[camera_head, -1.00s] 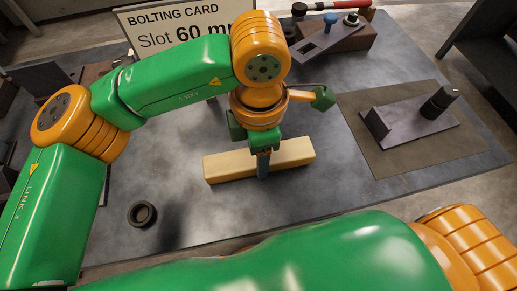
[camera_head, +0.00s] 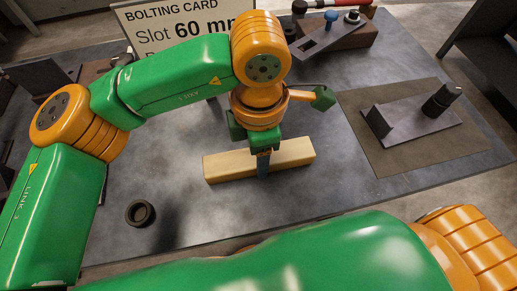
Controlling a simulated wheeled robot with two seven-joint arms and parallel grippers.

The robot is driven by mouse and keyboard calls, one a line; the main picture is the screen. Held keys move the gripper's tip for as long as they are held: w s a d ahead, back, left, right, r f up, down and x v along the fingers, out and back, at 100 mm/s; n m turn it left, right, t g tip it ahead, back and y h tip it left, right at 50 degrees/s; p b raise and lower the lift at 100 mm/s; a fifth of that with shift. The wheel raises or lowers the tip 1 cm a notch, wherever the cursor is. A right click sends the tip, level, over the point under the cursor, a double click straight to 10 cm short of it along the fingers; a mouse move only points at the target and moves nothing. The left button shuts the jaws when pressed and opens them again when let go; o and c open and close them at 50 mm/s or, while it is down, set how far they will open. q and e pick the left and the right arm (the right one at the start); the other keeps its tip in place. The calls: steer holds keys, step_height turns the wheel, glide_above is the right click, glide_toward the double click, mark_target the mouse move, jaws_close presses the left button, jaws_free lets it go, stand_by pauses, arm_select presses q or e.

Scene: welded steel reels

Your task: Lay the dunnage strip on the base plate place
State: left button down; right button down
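The dunnage strip, a pale yellow wooden bar (camera_head: 228,166), lies on the grey steel table, slightly slanted. My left gripper (camera_head: 262,163) points down at the strip's middle. One finger shows in front of its near face, and the other is hidden behind it. I cannot tell whether the fingers press on the wood. My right gripper is out of view; my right arm crosses the bottom.
A black ring (camera_head: 140,213) lies at the left front of the table (camera_head: 200,213). A white bolting card (camera_head: 160,14) stands at the back. A slotted plate (camera_head: 325,37) rests on a brown block at the back right. The table between strip and mat is clear.

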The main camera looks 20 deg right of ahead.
arm_select(q)
steer(key=shift+c, duration=0.8)
jaws_free()
steer(key=shift+r, duration=0.15)
steer(key=shift+r+p, duration=2.2)
steer(key=shift+r, duration=0.75)
steer(key=shift+f, duration=0.1)
